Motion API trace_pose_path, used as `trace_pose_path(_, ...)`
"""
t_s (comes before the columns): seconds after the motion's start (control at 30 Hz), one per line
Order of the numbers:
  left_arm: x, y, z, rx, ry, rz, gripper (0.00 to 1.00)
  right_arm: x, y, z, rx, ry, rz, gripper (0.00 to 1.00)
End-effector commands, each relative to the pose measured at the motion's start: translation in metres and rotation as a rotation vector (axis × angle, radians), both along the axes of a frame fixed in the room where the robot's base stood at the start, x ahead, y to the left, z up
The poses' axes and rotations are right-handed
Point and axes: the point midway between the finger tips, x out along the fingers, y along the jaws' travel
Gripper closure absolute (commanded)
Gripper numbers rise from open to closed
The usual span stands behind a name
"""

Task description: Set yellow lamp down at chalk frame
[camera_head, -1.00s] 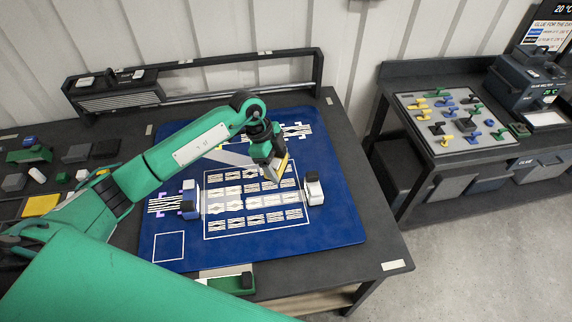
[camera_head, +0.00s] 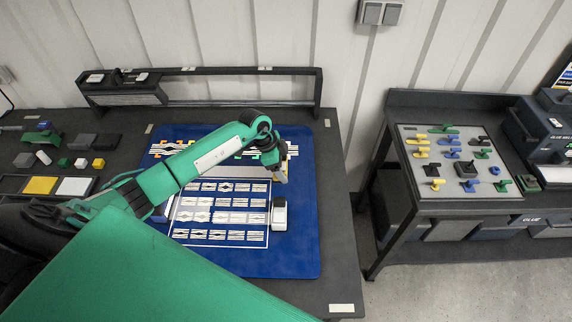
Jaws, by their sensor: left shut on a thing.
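My left gripper (camera_head: 280,173) is shut above the back right part of the blue mat (camera_head: 298,240). It holds the yellow lamp, which is mostly hidden by the gripper from this angle. A large thin white outline (camera_head: 268,232) on the mat surrounds rows of striped pieces. The gripper is beyond its back right corner. The small white square seen earlier at the mat's front left is now hidden behind my arm. I cannot tell which outline is the chalk frame. My right gripper is not in view.
A black and white block (camera_head: 279,214) stands at the outline's right side. Striped pieces with orange brackets (camera_head: 166,147) lie along the mat's back. A black rail (camera_head: 215,72) runs behind. A side bench (camera_head: 455,205) with a panel of coloured parts stands right. The mat's front right is clear.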

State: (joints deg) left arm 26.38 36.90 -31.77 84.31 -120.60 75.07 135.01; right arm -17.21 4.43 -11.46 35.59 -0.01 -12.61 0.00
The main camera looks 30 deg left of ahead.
Motion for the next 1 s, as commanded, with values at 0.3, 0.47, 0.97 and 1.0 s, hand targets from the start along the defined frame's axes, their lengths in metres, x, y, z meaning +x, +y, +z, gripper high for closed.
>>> trace_pose_path(0.3, 0.000, -0.001, -0.029, -0.001, -0.001, -0.001, 0.57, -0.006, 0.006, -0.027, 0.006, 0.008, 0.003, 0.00)
trace_pose_path(0.47, 0.000, 0.000, -0.045, -0.001, -0.001, -0.001, 0.57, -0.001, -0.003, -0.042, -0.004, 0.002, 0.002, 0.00)
trace_pose_path(0.97, 0.000, 0.000, -0.081, -0.001, -0.001, -0.001, 0.57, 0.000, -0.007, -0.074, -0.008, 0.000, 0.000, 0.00)
trace_pose_path(1.0, 0.000, -0.001, -0.081, -0.001, -0.001, -0.001, 0.57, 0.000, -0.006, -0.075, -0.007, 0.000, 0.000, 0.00)
